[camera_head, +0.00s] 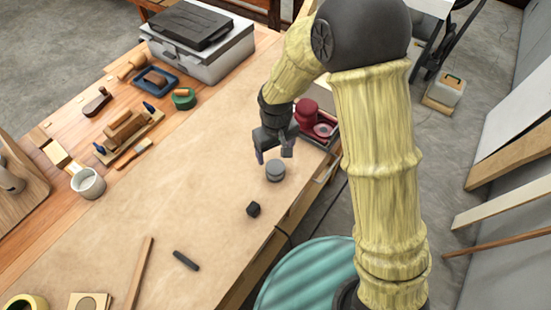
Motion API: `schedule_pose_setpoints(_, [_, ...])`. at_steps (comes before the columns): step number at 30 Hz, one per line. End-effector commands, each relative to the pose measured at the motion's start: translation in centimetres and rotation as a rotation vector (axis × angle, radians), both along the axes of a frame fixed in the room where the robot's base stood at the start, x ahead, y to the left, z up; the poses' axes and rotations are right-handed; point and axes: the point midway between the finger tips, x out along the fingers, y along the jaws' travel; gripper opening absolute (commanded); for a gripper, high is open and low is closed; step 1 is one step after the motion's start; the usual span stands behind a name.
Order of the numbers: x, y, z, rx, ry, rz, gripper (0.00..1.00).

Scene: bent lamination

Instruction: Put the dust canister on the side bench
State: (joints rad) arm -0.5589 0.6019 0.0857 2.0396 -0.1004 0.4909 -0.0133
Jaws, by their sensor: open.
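My gripper (274,154) is open and points down over the brown-covered bench (185,205). A small grey cylinder (275,171) stands upright just below its fingertips; I cannot tell whether they touch it. The cylinder may be the dust canister, but no label shows. A red rounded container (307,112) sits in a tray behind my gripper. I cannot tell for sure which surface is the side bench.
A grey case (200,50), a white cup (88,183) and wooden tools stand at the left and back. A teal ribbed round object (305,280) is beside the bench's right edge.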

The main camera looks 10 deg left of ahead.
Motion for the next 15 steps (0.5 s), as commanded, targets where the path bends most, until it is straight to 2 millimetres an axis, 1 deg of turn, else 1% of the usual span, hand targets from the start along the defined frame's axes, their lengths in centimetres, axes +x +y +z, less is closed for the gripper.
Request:
schedule_pose_setpoints(3, [0.2, -0.2, 1.8, 0.003, -0.004, -0.005, 0.76])
schedule_pose_setpoints(7, [0.2, -0.2, 3.2, 0.001, -0.003, -0.007, 0.76])
schedule_pose_setpoints(10, [0.1, -0.2, 3.7, 0.001, -0.001, -0.005, 0.76])
schedule_pose_setpoints(15, [0.0, -0.1, 3.7, 0.000, 0.000, -0.001, 0.76])
